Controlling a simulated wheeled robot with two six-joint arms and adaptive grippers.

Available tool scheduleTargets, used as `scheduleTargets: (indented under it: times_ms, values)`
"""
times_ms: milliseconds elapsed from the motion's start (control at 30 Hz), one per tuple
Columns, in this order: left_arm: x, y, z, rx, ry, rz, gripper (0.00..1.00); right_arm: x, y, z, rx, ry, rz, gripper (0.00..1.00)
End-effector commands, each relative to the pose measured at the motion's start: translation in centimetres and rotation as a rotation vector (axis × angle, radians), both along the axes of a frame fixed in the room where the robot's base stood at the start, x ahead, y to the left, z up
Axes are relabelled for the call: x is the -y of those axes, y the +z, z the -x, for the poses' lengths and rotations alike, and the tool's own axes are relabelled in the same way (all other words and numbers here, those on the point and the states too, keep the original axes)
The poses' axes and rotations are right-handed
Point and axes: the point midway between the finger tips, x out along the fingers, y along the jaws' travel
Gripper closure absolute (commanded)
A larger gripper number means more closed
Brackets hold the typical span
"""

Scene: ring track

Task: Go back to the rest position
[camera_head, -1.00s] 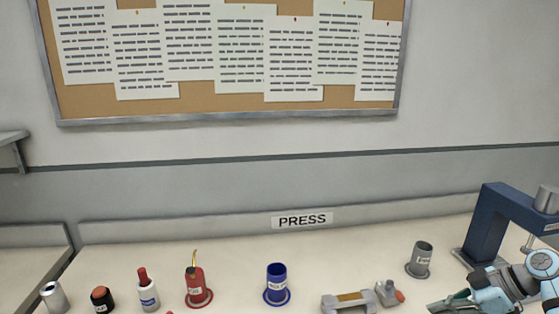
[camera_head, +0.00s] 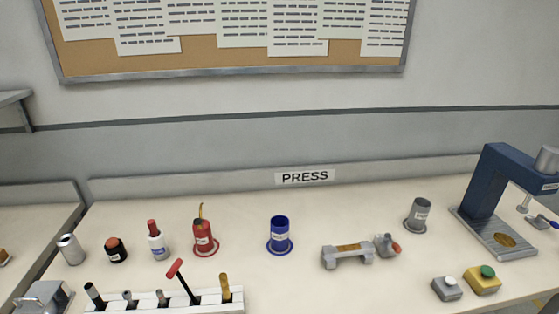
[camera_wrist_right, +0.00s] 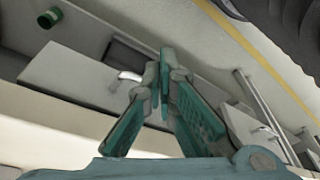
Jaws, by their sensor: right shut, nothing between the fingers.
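My right gripper (camera_wrist_right: 163,60) shows in the right wrist view, its teal fingers together at the tips with nothing between them. Behind it in that view are pale drawer-like fronts and a strip of floor with a yellow line. In the head view neither gripper shows. The workbench (camera_head: 330,215) there is free of my arms.
A blue press (camera_head: 485,200) stands at the right, with a green button box (camera_head: 483,281) before it.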

Motion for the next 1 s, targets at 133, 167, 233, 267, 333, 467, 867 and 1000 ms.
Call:
scheduleTargets:
  times_ms: [133, 167, 233, 267, 333, 467, 867, 1000]
  values:
    - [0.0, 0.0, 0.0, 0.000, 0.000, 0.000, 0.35, -2.4, -0.6, 5.0, 0.022, -0.170, 0.043, 1.00]
    - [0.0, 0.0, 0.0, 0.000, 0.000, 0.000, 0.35, -2.7, -0.5, 5.9, 0.029, -0.210, 0.050, 1.00]
    - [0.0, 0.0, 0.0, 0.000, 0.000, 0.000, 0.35, -3.2, 0.0, 7.8, 0.049, -0.305, 0.064, 1.00]
    - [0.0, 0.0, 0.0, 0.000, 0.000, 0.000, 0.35, -3.4, 0.4, 8.6, 0.058, -0.347, 0.069, 1.00]
    - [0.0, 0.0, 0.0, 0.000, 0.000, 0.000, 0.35, -3.5, 1.3, 10.3, 0.081, -0.444, 0.080, 1.00]
    - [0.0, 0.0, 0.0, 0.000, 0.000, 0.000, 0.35, -3.2, 3.5, 13.4, 0.123, -0.629, 0.098, 1.00]
    - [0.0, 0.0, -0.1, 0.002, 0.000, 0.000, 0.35, -1.8, -10.1, 12.7, 0.052, -0.642, 0.125, 1.00]
    - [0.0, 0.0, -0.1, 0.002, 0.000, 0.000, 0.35, -1.2, -16.3, 14.7, 0.017, -0.650, 0.134, 1.00]
